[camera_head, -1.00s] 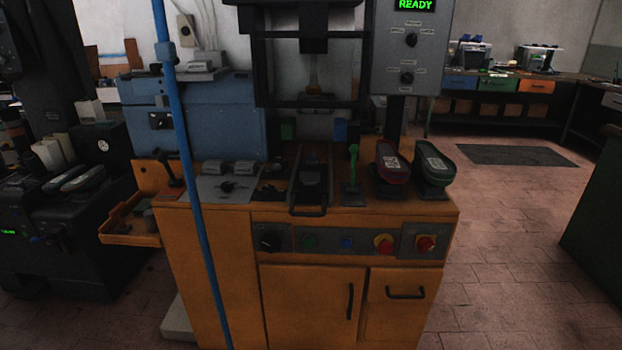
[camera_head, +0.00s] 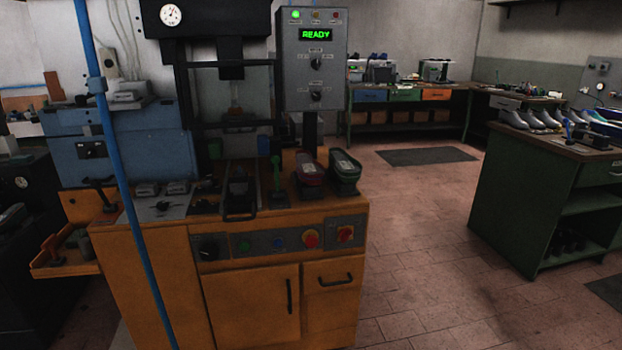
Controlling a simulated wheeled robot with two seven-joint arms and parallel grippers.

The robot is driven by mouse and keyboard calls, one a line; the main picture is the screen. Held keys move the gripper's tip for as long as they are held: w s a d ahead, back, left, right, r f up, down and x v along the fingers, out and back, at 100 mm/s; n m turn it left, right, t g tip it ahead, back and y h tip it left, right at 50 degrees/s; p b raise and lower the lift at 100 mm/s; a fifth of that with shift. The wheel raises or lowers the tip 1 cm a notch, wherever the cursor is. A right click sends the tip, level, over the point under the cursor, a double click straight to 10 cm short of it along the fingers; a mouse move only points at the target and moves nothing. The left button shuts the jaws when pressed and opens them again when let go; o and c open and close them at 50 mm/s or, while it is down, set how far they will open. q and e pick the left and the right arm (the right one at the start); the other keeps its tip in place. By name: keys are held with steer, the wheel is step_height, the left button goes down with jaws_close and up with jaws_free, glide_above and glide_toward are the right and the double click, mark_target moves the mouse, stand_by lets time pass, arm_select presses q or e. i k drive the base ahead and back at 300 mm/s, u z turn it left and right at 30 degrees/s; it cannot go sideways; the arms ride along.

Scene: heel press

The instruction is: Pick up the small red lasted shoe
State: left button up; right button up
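A small dark red shoe-shaped thing (camera_head: 309,170) stands on a dark stand at the right end of the orange machine's top. A label shows on its upper face. A green one of like shape (camera_head: 344,167) stands just right of it, on its own stand. Neither of my grippers is in view, and nothing touches the red shoe.
The orange press cabinet (camera_head: 252,308) has a grey control box (camera_head: 311,62) reading READY. A blue pole (camera_head: 124,200) stands in front on the left. A green bench (camera_head: 540,200) with shoes stands right. The tiled floor (camera_head: 420,230) between is clear.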

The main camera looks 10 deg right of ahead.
mark_target(311, 172)
steer(key=z, duration=1.4)
steer(key=i, duration=3.05)
steer(key=u, duration=2.25)
